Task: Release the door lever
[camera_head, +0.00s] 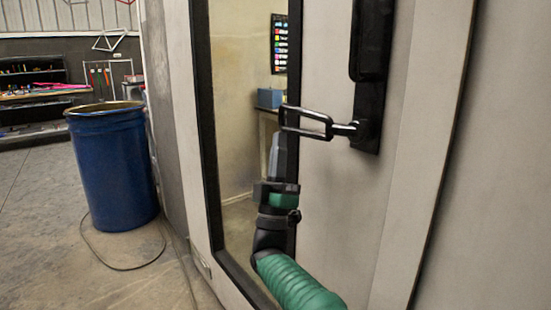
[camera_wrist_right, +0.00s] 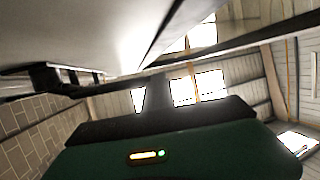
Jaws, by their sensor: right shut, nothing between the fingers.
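The door lever (camera_head: 305,121) is a dark metal loop handle that reaches left from a black lock plate (camera_head: 368,112) on the pale door (camera_head: 345,215). My right gripper (camera_head: 284,140) points upward just below the lever's left part, in front of the door's window. It is shut and holds nothing. I cannot tell whether its tip touches the lever. In the right wrist view the gripper's dark and green body (camera_wrist_right: 160,150) fills the lower part, and the lever cannot be made out clearly. My left gripper is not in view.
A blue barrel (camera_head: 112,165) stands on the floor to the left, with a cable (camera_head: 125,267) lying around its base. Shelves (camera_head: 35,95) stand farther back. Through the window show a blue box (camera_head: 270,98) and a colour chart (camera_head: 280,45). Floor left of the door is mostly clear.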

